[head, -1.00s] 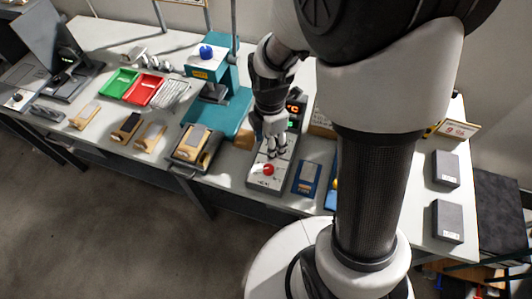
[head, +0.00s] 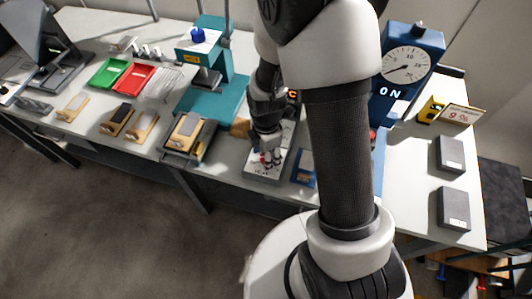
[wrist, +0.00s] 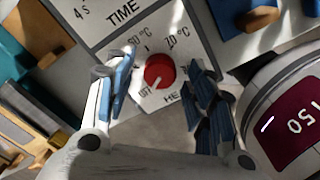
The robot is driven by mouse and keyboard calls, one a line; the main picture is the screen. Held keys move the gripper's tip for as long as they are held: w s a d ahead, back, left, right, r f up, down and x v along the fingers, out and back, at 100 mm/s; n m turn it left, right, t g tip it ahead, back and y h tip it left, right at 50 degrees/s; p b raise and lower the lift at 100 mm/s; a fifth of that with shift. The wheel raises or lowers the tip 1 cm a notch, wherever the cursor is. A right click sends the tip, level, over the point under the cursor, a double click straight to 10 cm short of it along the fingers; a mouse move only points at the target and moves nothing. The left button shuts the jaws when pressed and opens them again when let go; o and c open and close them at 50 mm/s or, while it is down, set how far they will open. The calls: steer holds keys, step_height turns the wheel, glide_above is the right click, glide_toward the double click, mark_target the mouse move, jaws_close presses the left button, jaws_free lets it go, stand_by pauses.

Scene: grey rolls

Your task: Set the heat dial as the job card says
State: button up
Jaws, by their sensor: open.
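The red heat dial (wrist: 159,71) sits on a grey control box (head: 261,174). In the wrist view its white mark points down-left at OFF; the scale also has a partly covered °C mark and a 70 °C mark. My gripper (wrist: 160,88) is open, with one finger left of the dial and one right. I cannot tell whether they touch it. In the head view my gripper (head: 267,157) is over the box and largely hides the dial. A small sign (head: 461,115) with red print stands at the right; its text is too small to read surely.
A TIME panel (wrist: 122,12) adjoins the heat scale. A dark red display (wrist: 292,130) with lit digits is close on the right. A blue gauge unit (head: 408,75) reading ON stands to the right, and a teal press (head: 213,90) to the left.

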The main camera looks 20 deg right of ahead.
steer(key=c, duration=1.1)
